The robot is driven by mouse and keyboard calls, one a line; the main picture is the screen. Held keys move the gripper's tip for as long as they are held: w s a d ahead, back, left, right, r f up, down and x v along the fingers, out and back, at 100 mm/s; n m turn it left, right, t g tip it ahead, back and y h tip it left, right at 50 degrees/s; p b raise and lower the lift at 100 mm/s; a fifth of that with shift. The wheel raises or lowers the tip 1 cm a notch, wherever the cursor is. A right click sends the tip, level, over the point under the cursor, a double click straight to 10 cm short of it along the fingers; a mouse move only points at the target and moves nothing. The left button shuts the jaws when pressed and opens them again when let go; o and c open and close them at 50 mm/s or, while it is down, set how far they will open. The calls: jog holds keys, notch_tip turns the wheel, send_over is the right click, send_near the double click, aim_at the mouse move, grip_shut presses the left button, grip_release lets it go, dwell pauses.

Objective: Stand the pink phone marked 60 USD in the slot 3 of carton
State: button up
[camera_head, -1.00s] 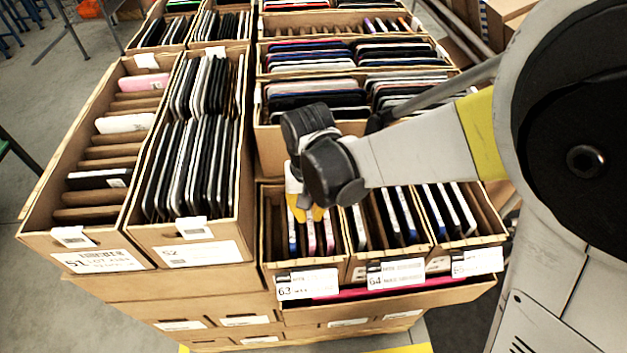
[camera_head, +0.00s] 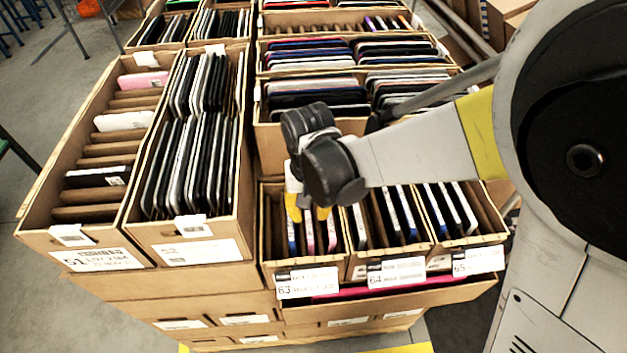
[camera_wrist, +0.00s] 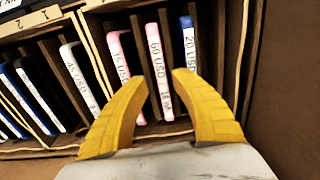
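The pink phone marked 60 USD (camera_wrist: 160,75) stands upright in the wrist view, between the two yellow fingers of my gripper (camera_wrist: 160,76). The fingers are open, one on each side of it, with visible gaps. In the head view my gripper (camera_head: 308,212) points down over the carton labelled 63 (camera_head: 267,232), where the pink phone (camera_head: 310,236) stands between a blue-edged phone and another pink one. In the wrist view a blue phone marked 20 USD (camera_wrist: 189,38) and a second pink phone (camera_wrist: 118,52) flank it. The task names no carton number.
Cartons 64 (camera_head: 397,272) and 65 (camera_head: 478,261) adjoin on the right, with phones and dividers. Carton 51 (camera_head: 100,259) at the left has several free slots among a pink, a white and a black phone. Carton 52 (camera_head: 203,251) is densely filled.

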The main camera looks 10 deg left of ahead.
notch_tip(320, 180, up, 21)
jog(key=p, duration=0.7)
jog(key=s+d+f+m+t+b, duration=0.1)
jog(key=d+f+t+b, duration=0.1)
jog(key=d, duration=0.6)
jog(key=s+d+f+t+b, duration=0.2)
jog(key=d+b, duration=0.1)
jog(key=d, duration=0.5)
jog(key=s+d+f+m+t+b, duration=0.1)
jog(key=s+d+f+t+b, duration=0.1)
jog(key=d, duration=0.7)
jog(key=shift+f+m+t+b, duration=0.3)
jog(key=shift+f+t+b, duration=0.1)
jog(key=shift+b, duration=0.25)
jog(key=shift+s, duration=0.1)
